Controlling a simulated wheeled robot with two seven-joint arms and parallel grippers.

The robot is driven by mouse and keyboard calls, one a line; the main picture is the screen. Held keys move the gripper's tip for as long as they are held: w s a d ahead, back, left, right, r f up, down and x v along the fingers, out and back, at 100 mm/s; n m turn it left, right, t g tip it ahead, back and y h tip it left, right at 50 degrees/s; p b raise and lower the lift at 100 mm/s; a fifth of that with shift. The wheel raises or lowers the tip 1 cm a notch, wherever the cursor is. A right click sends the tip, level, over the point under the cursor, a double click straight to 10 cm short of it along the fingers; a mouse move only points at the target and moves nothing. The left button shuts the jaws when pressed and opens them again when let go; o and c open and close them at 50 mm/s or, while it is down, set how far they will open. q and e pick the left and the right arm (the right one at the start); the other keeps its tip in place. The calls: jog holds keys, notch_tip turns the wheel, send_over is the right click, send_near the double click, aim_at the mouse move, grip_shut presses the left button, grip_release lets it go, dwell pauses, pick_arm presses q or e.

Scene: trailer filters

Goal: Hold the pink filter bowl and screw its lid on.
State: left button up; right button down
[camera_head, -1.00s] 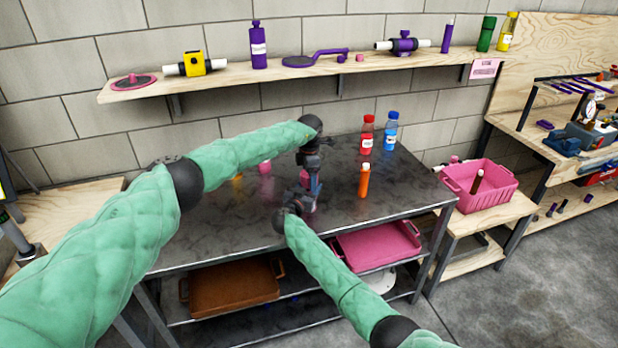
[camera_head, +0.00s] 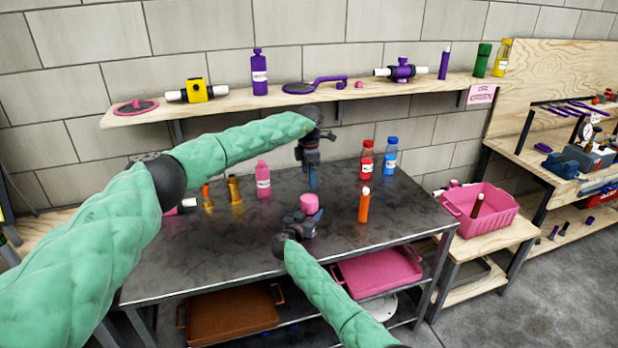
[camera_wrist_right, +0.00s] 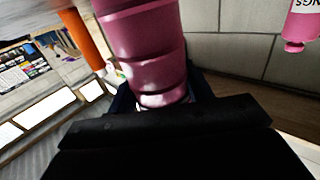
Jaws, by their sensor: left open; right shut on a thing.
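The pink filter bowl (camera_head: 309,204) is a short upright cylinder over the middle of the dark table, and its pink top shows above my right gripper (camera_head: 303,218). My right gripper is shut on it. In the right wrist view the bowl (camera_wrist_right: 145,45) is a pink stepped cylinder between the jaws, with its far end cut off by the frame. I cannot tell a separate lid from the bowl in either view. My left gripper (camera_head: 312,184) is open, points down and hangs apart from the bowl, above and behind it.
A pink bottle (camera_head: 263,180), brass-coloured parts (camera_head: 235,190) and a pink fitting with white pipe (camera_head: 187,203) stand left. The table's (camera_head: 230,245) front left is clear.

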jog(key=c, duration=0.5)
grip_release()
pick_arm(q)
jog(key=shift+f+b, duration=0.8)
jog(key=shift+b, duration=0.05)
pick_arm(e)
jog(key=v, duration=0.6)
jog(key=shift+f, duration=0.2)
pick_arm(q)
jog(key=shift+f, duration=0.2)
pick_arm(e)
jog(key=shift+v, duration=0.85)
jog(key=shift+r, duration=0.15)
